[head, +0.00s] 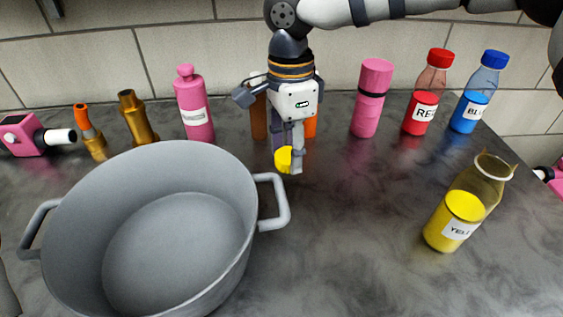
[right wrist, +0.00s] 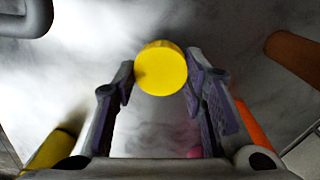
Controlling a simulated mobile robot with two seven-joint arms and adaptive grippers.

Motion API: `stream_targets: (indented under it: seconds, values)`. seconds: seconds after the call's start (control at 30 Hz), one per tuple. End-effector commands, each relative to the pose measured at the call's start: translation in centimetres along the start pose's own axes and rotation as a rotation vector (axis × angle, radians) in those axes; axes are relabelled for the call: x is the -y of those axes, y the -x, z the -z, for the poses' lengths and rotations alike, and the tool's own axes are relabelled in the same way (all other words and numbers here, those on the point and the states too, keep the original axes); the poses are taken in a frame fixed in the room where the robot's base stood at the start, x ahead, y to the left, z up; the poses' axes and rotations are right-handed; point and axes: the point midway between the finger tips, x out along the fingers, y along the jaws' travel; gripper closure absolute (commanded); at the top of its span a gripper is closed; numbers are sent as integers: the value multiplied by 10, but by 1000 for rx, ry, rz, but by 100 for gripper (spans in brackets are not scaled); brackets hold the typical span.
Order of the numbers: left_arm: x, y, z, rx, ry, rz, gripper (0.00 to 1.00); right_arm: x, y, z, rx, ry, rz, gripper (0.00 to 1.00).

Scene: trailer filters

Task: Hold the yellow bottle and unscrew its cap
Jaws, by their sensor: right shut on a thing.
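The yellow bottle (head: 462,205) stands at the right of the counter with its neck open and yellow liquid in its lower part. It is apart from both the pot and my grippers. My right gripper (head: 290,160) is shut on the yellow cap (head: 283,160), just right of the pot. In the right wrist view the cap (right wrist: 161,68) sits between the fingertips of the right gripper (right wrist: 160,80), its flat round face showing. My left gripper is not in view.
A large grey pot (head: 180,250) fills the lower left, its handle (head: 283,205) near my right gripper. Along the wall stand a pink bottle (head: 193,105), a pink cylinder (head: 370,100), a red bottle (head: 425,95) and a blue bottle (head: 477,95). The front middle counter is clear.

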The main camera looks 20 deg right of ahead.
Motion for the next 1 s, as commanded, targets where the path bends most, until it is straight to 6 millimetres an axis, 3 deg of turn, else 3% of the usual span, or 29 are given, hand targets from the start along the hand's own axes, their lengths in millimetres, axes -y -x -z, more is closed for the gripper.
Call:
stream_targets:
  seconds: [0.3, 0.63, 0.67, 0.7, 0.73, 1.0]
  values:
    - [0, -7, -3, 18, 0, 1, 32, 11, -40, -3, -1, 1, 2, 95]
    - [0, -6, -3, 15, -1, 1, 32, 11, -43, -3, 0, 1, 5, 95]
    - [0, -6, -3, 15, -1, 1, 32, 11, -42, -3, 0, 1, 6, 55]
    - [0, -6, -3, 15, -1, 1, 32, 11, -42, -3, 0, 1, 6, 46]
    - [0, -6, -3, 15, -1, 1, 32, 11, -42, -3, 0, 1, 6, 41]
    - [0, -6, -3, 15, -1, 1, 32, 11, -42, -3, 0, 1, 6, 41]
